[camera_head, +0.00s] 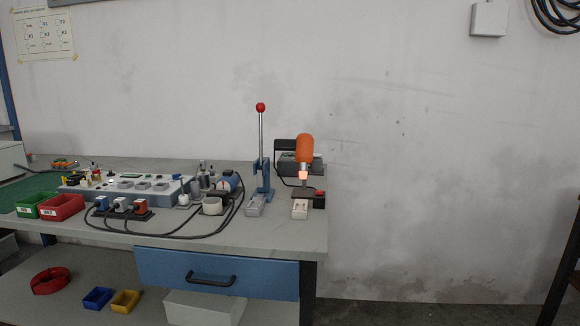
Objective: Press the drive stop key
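A long grey-blue control panel (110,192) with several small keys, knobs and pale square parts lies on the workbench at left. The drive stop key cannot be told apart in this view; the labels are too small to read. My gripper is not in view.
On the grey bench (285,237) stand a blue lever press (264,178) with a red knob, an orange-topped device (304,148), and a red bin (62,206) beside a green bin (34,204). Dark cables loop across the front. A blue drawer (217,276) is below.

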